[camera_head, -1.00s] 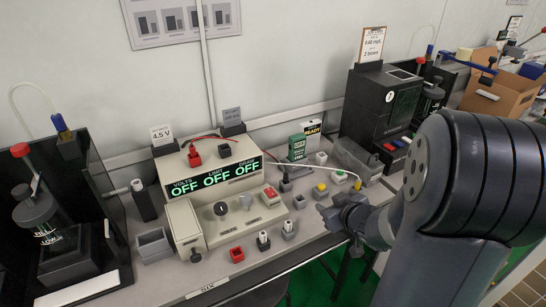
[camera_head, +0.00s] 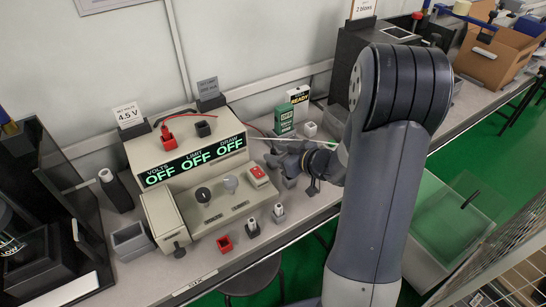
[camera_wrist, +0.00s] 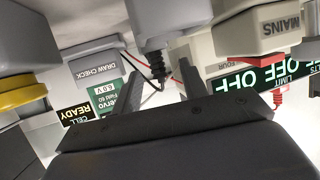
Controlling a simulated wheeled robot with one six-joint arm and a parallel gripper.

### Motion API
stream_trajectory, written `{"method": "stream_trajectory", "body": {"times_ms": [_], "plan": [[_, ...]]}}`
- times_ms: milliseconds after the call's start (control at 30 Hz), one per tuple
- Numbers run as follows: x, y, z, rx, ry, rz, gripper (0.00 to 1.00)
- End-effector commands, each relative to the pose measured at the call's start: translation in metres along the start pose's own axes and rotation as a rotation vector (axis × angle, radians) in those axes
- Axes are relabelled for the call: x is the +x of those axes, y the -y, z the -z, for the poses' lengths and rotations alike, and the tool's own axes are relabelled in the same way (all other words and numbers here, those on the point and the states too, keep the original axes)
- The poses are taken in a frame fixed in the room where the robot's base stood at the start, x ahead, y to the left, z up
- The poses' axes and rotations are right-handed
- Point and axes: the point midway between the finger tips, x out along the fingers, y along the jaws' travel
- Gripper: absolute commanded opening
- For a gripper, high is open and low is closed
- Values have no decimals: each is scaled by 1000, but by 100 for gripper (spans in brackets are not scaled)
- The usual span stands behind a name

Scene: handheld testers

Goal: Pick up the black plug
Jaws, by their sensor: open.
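A small black plug-like piece (camera_head: 203,128) sits on top of the beige power unit (camera_head: 185,160) in the head view, right of a red plug (camera_head: 168,138). In the wrist view, which looks upside down, a dark ribbed piece (camera_wrist: 157,66) on a grey body points between my fingers; I cannot tell whether this is the black plug. My gripper (camera_head: 270,158) is open over the bench, just right of the power unit. Its two dark fingers show apart in the wrist view (camera_wrist: 153,82), with nothing visibly clamped.
A green box (camera_head: 284,119) and a "READY" card stand behind my gripper. Small grey blocks (camera_head: 278,213) and a red block (camera_head: 225,243) line the front edge. A grey open box (camera_head: 132,241) is at left. My arm hides the bench at right.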

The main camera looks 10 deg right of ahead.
Motion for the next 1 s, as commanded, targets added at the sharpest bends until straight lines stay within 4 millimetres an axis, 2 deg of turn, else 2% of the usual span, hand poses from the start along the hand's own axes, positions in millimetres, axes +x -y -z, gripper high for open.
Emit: {"method": "stream_trajectory", "body": {"times_ms": [100, 233, 567, 1000], "plan": [[21, 0, -4, -1, 1, 4, 41], [37, 0, -4, -1, 2, 2, 41], [42, -1, -2, 0, 1, 0, 40], [42, -1, -2, 0, 1, 0, 4]]}}
